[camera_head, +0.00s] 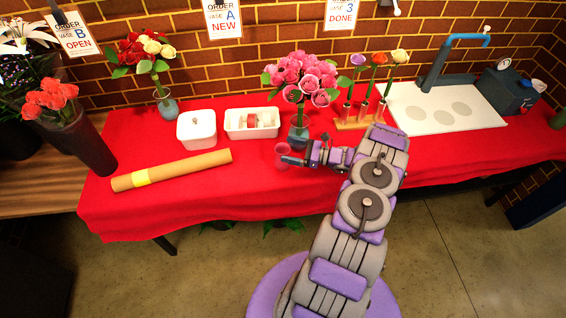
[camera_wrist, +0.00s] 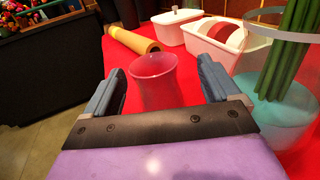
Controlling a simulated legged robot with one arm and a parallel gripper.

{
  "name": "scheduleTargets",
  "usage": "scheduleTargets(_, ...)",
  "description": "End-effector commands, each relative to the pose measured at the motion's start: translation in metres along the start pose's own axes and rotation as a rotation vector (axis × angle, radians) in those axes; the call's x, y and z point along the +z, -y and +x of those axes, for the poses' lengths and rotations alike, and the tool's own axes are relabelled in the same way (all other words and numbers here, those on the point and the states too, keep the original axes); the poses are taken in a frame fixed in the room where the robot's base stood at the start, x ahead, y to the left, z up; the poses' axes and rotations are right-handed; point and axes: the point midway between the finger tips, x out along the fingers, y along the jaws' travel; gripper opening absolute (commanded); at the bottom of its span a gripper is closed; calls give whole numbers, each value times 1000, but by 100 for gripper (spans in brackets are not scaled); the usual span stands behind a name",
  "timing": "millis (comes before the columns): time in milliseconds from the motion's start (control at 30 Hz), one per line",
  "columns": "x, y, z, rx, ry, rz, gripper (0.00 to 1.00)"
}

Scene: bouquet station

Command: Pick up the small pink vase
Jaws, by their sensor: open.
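The small pink vase (camera_wrist: 154,82) is translucent and stands upright on the red cloth. In the wrist view it sits between my two open fingers, with a gap visible on each side. In the head view the vase (camera_head: 282,153) is at the tip of my gripper (camera_head: 290,159), near the middle of the table. My gripper also shows in the wrist view (camera_wrist: 160,92), with one blue-grey finger left and one right of the vase. The lower part of the vase is hidden behind the gripper's front edge.
A clear glass vase with green stems (camera_wrist: 285,95) stands close right of my right finger; it holds pink roses (camera_head: 303,78). A white lidded box (camera_head: 197,129), a white tray (camera_head: 240,134) and a brown paper roll (camera_head: 190,168) lie left and behind. Red cloth in front is clear.

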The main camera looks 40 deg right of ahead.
Motion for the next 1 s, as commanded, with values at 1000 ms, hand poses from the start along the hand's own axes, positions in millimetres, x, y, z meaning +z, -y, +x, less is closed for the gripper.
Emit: scheduleTargets(1000, -1, -5, 50, 0, -1, -1, 66)
